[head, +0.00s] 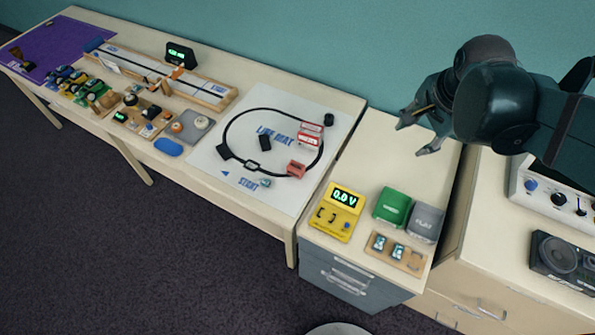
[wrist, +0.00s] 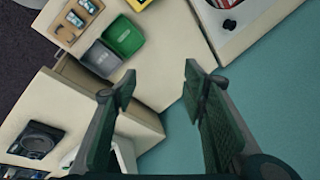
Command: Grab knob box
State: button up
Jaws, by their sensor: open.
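A white box with several knobs (head: 556,195), one of them blue, stands on the right-hand surface at the right edge of the head view and is cut off by the frame. It looks like the knob box. In the wrist view a pale box (wrist: 125,157), probably the same one, is mostly hidden behind the left finger. My gripper (head: 416,138) is open and empty, held above the back of the middle cabinet, to the left of the knob box.
A yellow meter (head: 338,211), a green bin (head: 392,207), a grey bin (head: 427,222) and a wooden board (head: 397,252) stand on the cabinet's front half. A black device (head: 566,259) lies in front of the knob box. The cabinet's back is clear.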

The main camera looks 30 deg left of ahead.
jog(key=w+a+f+m+g+b, duration=0.1)
jog(key=a+f+m+b, duration=0.15)
jog(key=a+f, duration=0.5)
jog(key=w+a+f+m+g+b, duration=0.1)
jog(key=w+a+f+m, duration=0.3)
jog(key=a, duration=0.6)
jog(key=m+g+h+b, duration=0.1)
jog(key=m+g+b, duration=0.1)
jog(key=m+b, duration=0.1)
send_over(296, 166)
jog(key=f, duration=1.7)
jog(key=shift+s+a, duration=0.15)
jog(key=shift+s, duration=0.05)
jog(key=shift+f, duration=1.25)
jog(key=shift+w+f+b, duration=0.2)
jog(key=shift+f+b, duration=0.7)
jog(key=shift+f, duration=1.7)
jog(key=c, duration=1)
